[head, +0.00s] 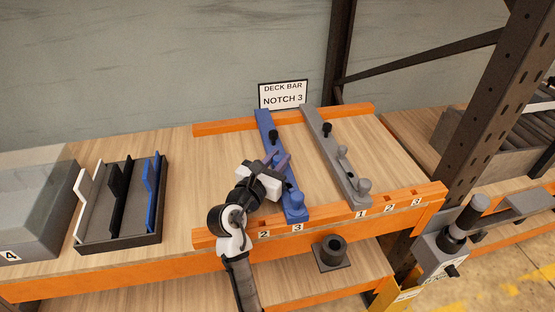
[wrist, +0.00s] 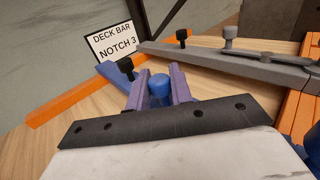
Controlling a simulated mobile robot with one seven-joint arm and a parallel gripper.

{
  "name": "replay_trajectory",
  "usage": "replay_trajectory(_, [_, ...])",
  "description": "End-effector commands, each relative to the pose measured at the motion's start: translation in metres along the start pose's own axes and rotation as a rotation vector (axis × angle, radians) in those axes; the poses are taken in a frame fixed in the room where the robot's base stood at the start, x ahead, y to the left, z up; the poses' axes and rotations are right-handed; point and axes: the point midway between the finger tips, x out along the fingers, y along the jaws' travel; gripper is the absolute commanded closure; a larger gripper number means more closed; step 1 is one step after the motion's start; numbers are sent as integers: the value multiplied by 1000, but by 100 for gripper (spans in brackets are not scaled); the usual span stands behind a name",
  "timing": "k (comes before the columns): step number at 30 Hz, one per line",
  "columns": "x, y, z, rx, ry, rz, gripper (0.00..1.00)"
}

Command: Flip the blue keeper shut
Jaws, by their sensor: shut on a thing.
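A blue deck bar (head: 265,123) lies across the two orange rails, with a black knob (head: 274,134) near its far end and a round blue post (head: 297,198) at its near end. My gripper (head: 278,160) is over the middle of this bar. In the wrist view its purple fingers (wrist: 159,91) stand on either side of a round blue knob (wrist: 158,86) and are shut on it. The knob appears to belong to the blue keeper; the rest of the keeper is hidden behind my gripper.
A grey deck bar (head: 318,125) with its own knobs lies to the right. A sign (head: 283,95) at the back reads "DECK BAR NOTCH 3". The front orange rail (head: 400,203) carries numbered labels. A black tray (head: 92,247) with upright dividers stands left; a dark upright (head: 490,100) stands right.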

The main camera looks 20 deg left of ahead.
Motion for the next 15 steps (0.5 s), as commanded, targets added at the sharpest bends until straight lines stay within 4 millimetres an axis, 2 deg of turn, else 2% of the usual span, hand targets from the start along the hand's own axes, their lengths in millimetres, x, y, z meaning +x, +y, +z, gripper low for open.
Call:
replay_trajectory(7, [1, 0, 1, -1, 3, -15, 100])
replay_trajectory(15, [6, -5, 0, -1, 4, -125, 100])
